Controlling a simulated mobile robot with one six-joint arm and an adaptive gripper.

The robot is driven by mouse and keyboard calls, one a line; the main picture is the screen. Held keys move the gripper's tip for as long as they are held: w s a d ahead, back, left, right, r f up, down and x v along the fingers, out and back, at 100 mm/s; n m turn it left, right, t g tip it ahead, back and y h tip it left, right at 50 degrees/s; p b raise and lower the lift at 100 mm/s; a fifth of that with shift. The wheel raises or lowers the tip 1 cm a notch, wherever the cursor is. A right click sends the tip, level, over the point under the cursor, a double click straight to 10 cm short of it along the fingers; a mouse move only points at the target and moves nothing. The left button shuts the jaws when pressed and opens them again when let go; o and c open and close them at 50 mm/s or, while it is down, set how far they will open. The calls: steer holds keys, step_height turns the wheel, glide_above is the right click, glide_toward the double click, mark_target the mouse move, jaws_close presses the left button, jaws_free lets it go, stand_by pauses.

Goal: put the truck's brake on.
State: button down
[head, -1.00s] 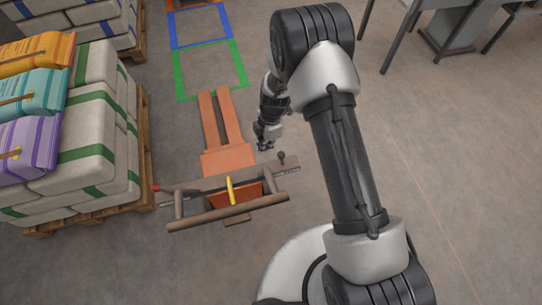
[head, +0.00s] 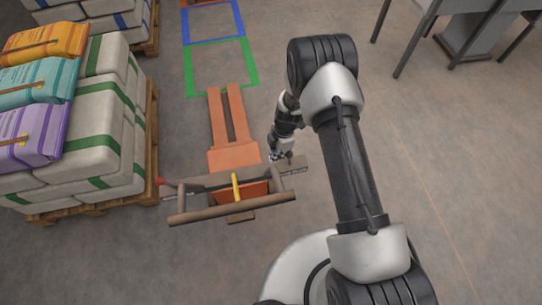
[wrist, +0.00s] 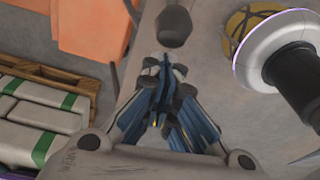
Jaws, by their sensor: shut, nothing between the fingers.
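The truck is an orange pallet truck with two forks (head: 232,118) pointing away and a brown handle frame (head: 225,211) at its near end. A yellow lever (head: 236,187) stands in the middle of the frame. A short lever with a dark knob (head: 291,155) stands upright at the frame's right end, and a red knob (head: 160,182) sits at the left end. Small lettering beside the dark-knobbed lever is unreadable. My gripper (head: 277,159) is shut and empty, just left of the dark knob. In the wrist view the dark knob (wrist: 173,25) lies just ahead of my fingertips (wrist: 166,72); contact cannot be told.
A pallet (head: 150,150) of stacked white sacks, with coloured sacks on top, stands left of the truck. Green (head: 188,75) and blue floor outlines lie beyond the forks. Grey tables (head: 415,30) stand at the back right. The floor on the right is clear.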

steer(key=shift+w+d+r, duration=0.1)
steer(key=shift+w+d, duration=0.15)
steer(key=shift+d, duration=0.2)
